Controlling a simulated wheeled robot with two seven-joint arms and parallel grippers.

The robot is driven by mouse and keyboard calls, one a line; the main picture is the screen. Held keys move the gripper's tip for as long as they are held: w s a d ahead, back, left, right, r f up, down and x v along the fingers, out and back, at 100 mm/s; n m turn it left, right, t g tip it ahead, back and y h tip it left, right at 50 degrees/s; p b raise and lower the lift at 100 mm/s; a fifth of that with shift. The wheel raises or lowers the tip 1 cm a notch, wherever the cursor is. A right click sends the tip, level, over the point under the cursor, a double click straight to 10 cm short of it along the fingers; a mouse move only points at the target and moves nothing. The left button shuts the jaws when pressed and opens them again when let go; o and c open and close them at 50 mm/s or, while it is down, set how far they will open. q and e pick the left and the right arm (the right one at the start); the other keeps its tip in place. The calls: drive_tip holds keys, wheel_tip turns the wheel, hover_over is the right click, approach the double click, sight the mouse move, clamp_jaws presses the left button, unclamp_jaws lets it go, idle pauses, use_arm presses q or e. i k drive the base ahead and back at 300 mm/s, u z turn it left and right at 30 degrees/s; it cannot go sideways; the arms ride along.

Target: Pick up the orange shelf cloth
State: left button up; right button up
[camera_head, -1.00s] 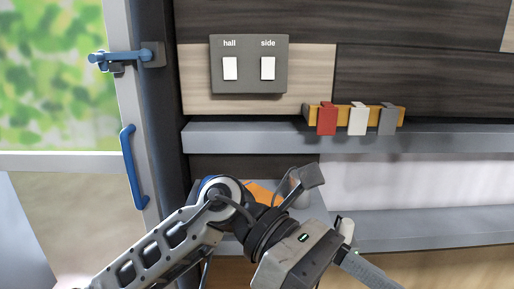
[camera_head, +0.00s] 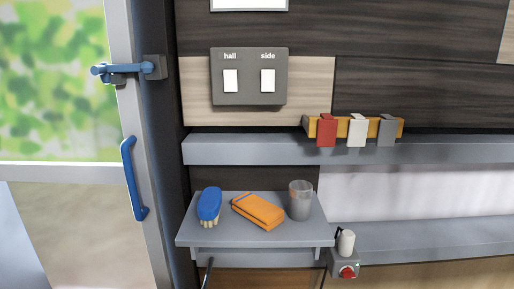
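The orange shelf cloth (camera_head: 258,211) lies folded on a small grey shelf (camera_head: 250,236) in the lower middle of the head view. A blue brush (camera_head: 209,205) with pale bristles lies to its left, and a clear grey cup (camera_head: 300,201) stands to its right. The cloth lies between them and is fully in view. Neither of my grippers shows in the head view.
A long grey ledge (camera_head: 250,149) runs above the small shelf. A rail (camera_head: 313,126) with red, white and grey clips sits on it. A switch panel (camera_head: 249,76) is higher up. A box with a red knob (camera_head: 348,272) is at right. A blue-handled door (camera_head: 129,180) is at left.

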sight(266, 214)
drive_tip(key=k, duration=0.5)
drive_tip(key=z, duration=0.55)
drive_tip(key=i, duration=0.9)
drive_tip(key=u, duration=1.6)
